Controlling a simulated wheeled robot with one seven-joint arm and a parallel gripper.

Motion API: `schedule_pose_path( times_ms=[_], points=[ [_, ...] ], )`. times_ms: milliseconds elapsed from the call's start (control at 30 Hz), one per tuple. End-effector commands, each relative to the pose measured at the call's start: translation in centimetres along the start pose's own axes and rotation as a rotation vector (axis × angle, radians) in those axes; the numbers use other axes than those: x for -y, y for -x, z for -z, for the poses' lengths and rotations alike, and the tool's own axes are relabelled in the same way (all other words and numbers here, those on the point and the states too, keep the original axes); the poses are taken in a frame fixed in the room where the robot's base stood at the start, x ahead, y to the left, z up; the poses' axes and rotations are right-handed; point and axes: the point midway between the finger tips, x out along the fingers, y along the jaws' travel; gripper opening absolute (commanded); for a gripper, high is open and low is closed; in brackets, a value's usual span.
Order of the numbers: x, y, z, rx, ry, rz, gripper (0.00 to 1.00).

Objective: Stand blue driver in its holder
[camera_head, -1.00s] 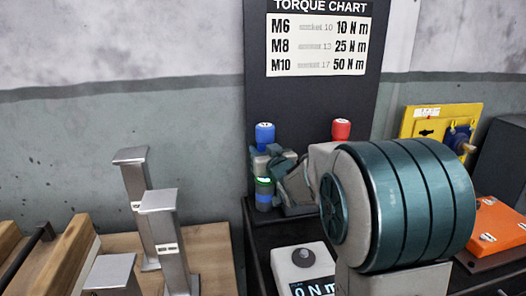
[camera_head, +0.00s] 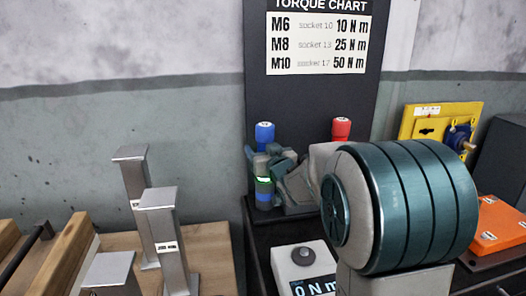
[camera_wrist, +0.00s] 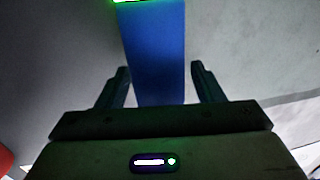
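The blue driver (camera_head: 264,132) is upright at the foot of the torque chart board, with a blue top and, lower down, a lit green ring and blue band. Its middle is partly hidden by my gripper. My gripper (camera_head: 268,154) is at its upper part, coming from the right. In the wrist view the driver's blue body (camera_wrist: 155,45) runs between the two fingers of my gripper (camera_wrist: 160,72), with the green glow at the top edge. The fingers look apart, with a gap at the right one. The dark holder base (camera_head: 300,210) is below; the driver's lower end is hard to make out.
A red-topped driver (camera_head: 341,128) stands to the right, partly behind my arm. In front is a torque display box (camera_head: 303,268). Metal posts (camera_head: 160,225) stand on a wooden bench to the left. A yellow panel (camera_head: 440,122) and orange box (camera_head: 497,225) are at right.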

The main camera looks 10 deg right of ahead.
Motion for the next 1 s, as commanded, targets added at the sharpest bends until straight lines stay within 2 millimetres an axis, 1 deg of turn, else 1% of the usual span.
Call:
schedule_pose_path(
  times_ms=[300,367,467,567,900,1000],
  points=[
    [0.0,0.1,-0.4,0.008,-0.001,-0.001,0.62],
    [0.0,0.5,-0.3,0.007,-0.001,-0.001,0.62],
    [0.0,1.5,-0.2,0.005,-0.001,-0.001,0.62],
    [0.0,3.1,-0.2,0.004,0.000,0.000,0.62],
    [0.0,9.7,0.0,0.001,-0.001,-0.001,0.62],
    [0.0,11.2,-0.1,0.001,-0.001,0.000,0.62]
  ],
)
